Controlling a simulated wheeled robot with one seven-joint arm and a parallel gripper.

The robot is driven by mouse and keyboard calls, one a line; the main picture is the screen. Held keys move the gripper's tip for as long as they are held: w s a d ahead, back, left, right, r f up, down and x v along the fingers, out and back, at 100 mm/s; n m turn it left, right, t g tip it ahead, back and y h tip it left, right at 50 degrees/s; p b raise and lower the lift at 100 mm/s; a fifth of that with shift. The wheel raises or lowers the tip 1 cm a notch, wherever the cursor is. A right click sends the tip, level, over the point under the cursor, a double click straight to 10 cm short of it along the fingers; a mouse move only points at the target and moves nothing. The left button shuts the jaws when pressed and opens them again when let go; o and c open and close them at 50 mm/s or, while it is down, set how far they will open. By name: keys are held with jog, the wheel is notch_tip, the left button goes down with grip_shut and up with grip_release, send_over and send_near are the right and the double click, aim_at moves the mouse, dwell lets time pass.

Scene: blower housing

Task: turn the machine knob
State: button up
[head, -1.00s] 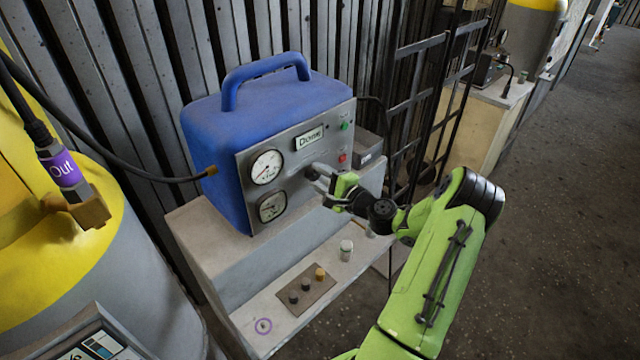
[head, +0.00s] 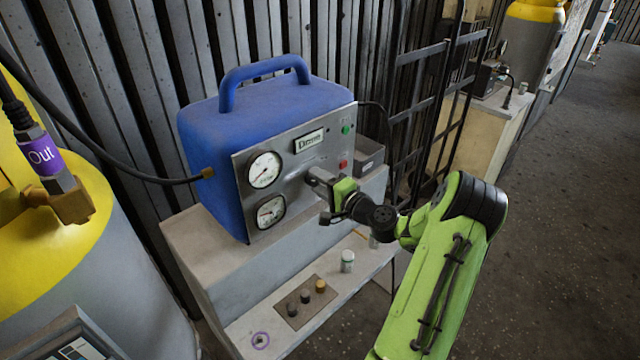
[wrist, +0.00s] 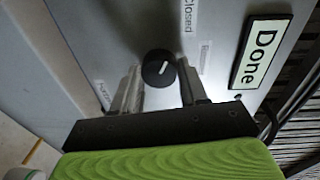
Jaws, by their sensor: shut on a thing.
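The machine knob (wrist: 158,68) is a round black dial with a white pointer line, on the grey front panel (wrist: 105,35) in the wrist view. The pointer stands close to upright in that picture. A "Closed" label is above it and a "Done" plate (wrist: 261,54) to its right. My gripper (head: 314,181) is at the panel of the blue machine (head: 260,110), right of the two gauges. Its fingers are on either side of the knob and shut on it. In the head view my gripper hides the knob.
The machine sits on a grey stepped stand (head: 205,255). Its lower ledge holds a small plate with several knobs (head: 306,297) and a white-capped jar (head: 347,261). A black hose (head: 110,160) runs in from the left. A black metal rack (head: 430,100) stands behind on the right.

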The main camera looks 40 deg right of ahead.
jog(key=shift+f, duration=0.1)
jog(key=o, duration=1)
jog(key=shift+o, duration=0.2)
jog(key=s+r, duration=0.1)
jog(key=s, duration=1.4)
jog(key=shift+s+p, duration=0.4)
jog(key=shift+p, duration=0.05)
jog(key=shift+a, duration=0.1)
